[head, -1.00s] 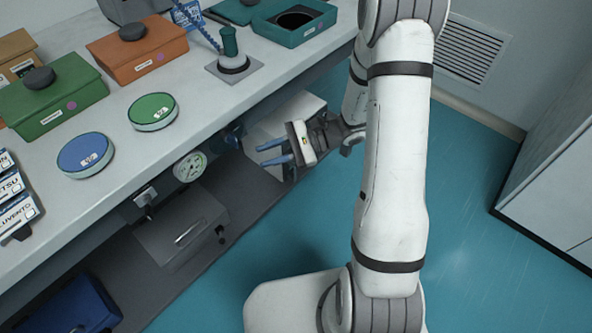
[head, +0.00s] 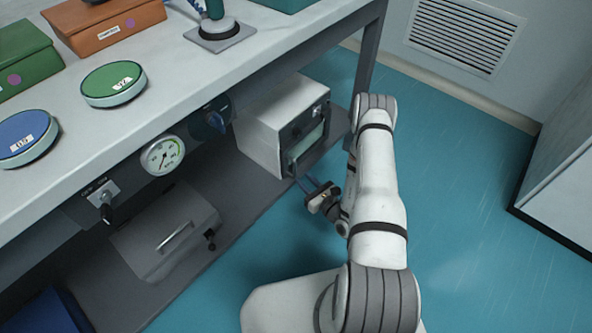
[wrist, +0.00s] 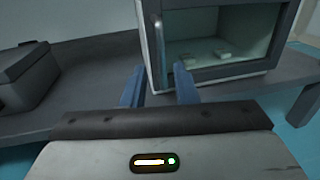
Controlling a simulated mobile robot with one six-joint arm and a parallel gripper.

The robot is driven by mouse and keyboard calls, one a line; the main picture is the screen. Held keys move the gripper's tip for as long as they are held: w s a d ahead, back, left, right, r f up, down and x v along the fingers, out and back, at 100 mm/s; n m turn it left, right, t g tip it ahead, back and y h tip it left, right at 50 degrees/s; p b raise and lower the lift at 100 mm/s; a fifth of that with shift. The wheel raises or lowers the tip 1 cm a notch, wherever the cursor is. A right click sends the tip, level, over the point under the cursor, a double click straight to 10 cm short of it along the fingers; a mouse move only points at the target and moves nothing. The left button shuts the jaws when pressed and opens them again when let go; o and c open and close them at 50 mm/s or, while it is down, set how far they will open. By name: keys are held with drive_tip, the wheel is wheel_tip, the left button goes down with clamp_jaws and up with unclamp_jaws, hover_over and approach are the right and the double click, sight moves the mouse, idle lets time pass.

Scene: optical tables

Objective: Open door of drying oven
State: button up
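The drying oven (head: 270,128) is a white box on the lower shelf under the bench, its front with a dark-framed window facing right. In the wrist view the oven door (wrist: 222,45) appears closed, with a glass window and pale items visible behind it. A light vertical handle (wrist: 159,40) runs along the door's left edge. My gripper (head: 309,186) is in front of the oven, low near the handle. In the wrist view its two blue fingers (wrist: 160,86) are apart with nothing between them, just below the handle's lower end; contact cannot be told.
A grey case (head: 165,230) sits on the same lower shelf (head: 228,212). Blue floor (head: 470,240) is free on the right.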

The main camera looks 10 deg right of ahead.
sight(295, 176)
drive_tip(key=b+x, duration=0.1)
drive_tip(key=x, duration=0.5)
drive_tip(key=shift+w+r, duration=0.1)
drive_tip(key=shift+w, duration=0.1)
clamp_jaws()
idle(0.3)
